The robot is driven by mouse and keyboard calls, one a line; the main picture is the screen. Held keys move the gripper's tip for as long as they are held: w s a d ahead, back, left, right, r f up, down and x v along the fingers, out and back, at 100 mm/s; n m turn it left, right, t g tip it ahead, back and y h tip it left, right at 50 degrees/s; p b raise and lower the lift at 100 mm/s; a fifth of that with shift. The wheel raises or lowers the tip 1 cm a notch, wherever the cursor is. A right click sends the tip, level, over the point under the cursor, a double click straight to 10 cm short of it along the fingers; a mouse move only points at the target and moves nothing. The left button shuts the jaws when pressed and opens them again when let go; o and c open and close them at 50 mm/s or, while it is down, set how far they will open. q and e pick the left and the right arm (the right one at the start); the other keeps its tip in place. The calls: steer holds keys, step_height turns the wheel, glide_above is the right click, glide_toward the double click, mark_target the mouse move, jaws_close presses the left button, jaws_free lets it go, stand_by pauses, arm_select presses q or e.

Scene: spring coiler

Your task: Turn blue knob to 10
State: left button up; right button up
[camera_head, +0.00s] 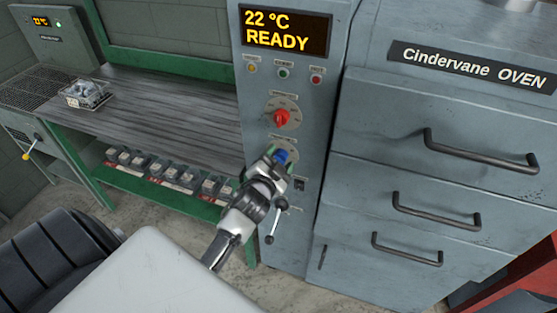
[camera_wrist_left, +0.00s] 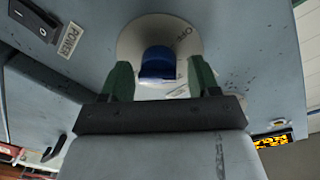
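The blue knob (camera_head: 281,156) is on the grey control panel, below a red knob (camera_head: 282,118). My left gripper (camera_head: 274,158) is right at the blue knob in the head view and partly covers its dial. In the left wrist view the blue knob (camera_wrist_left: 158,63) sits on a pale round dial (camera_wrist_left: 130,42) marked "OFF". The two green fingers of the left gripper (camera_wrist_left: 160,80) stand apart on either side of the knob, with gaps showing. The other dial markings are hidden or too small to read. My right gripper is not in view.
The panel display (camera_head: 283,32) reads "22 °C READY". Small buttons (camera_head: 283,73) sit under it. A black power switch (camera_wrist_left: 35,20) is near the dial. A lever with a ball end (camera_head: 271,238) hangs below. Oven drawers (camera_head: 440,120) with handles stand to the right.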

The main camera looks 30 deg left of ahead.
arm_select(q)
steer(key=b+v, duration=0.2)
steer(key=v, duration=0.8)
steer(key=shift+s, duration=0.4)
